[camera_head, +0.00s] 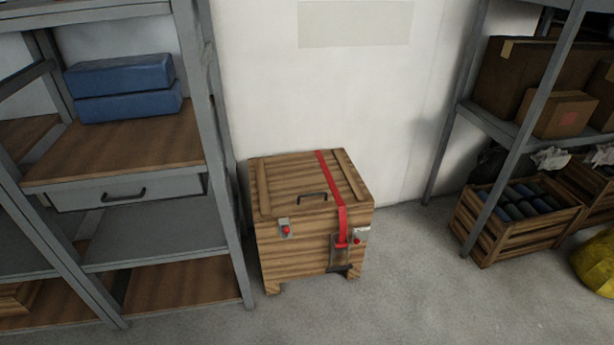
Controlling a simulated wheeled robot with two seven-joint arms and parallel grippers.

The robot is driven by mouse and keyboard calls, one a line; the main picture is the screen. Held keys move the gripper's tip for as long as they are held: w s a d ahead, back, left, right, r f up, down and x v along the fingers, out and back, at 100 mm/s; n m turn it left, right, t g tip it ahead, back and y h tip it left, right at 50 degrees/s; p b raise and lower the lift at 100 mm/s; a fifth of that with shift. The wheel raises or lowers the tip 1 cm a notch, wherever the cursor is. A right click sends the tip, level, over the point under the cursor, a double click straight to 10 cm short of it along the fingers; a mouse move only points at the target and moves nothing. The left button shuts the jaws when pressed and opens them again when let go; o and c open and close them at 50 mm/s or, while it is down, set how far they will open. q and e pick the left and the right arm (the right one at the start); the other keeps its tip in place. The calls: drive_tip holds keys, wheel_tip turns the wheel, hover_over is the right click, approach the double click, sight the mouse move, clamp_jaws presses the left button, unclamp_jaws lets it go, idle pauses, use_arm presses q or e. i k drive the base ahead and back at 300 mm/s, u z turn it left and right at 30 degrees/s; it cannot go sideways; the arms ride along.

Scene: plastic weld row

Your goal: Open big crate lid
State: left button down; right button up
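The big wooden crate (300,248) stands on the floor against the wall, in the middle of the head view. Its lid (285,180) is closed and has a dark handle (312,196) near the front edge. A red strap (332,180) runs over the lid and down the front to a dark buckle or latch (341,255). Two metal latches with red parts sit at the front, a left one (285,229) and a right one (360,237). I cannot tell whether they are fastened. Neither of my grippers shows in this view.
A grey metal shelf (213,120) with blue cases (125,88) and a drawer (125,193) stands close to the crate's left. Another shelf (490,120) with cardboard boxes (562,113) and a slatted crate (487,240) is at right. The floor (420,295) in front is clear.

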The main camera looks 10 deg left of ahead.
sight(320, 182)
drive_tip(key=z, duration=0.3)
drive_tip(key=i, duration=1.05)
drive_tip(key=u, duration=0.5)
